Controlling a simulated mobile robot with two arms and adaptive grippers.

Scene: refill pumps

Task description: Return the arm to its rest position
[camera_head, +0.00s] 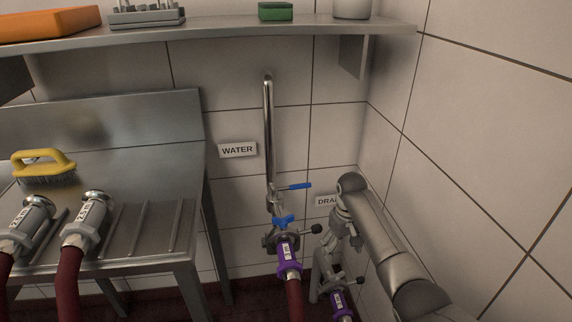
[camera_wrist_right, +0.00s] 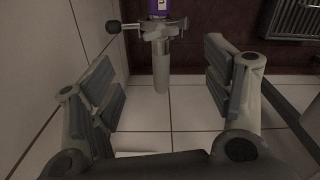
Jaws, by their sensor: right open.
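My right gripper (camera_head: 343,238) points down in front of the wall at the right, near the drain connection. In the right wrist view its two fingers (camera_wrist_right: 168,80) are spread wide with nothing between them. Beyond them, a purple-collared coupling with a clamp (camera_wrist_right: 158,28) sits on a pale pipe. In the head view this purple coupling (camera_head: 338,300) shows below the gripper, with a black-knobbed lever. My right arm (camera_head: 385,240) partly hides the DRAIN sign (camera_head: 324,200). My left gripper is out of view.
A steel water pipe (camera_head: 268,130) with a blue valve handle carries another purple coupling (camera_head: 285,250) and a red hose. A steel table (camera_head: 140,215) at left holds a yellow brush (camera_head: 43,162) and two hose ends. A shelf (camera_head: 220,30) runs above. The right wall (camera_head: 480,130) is close to my arm.

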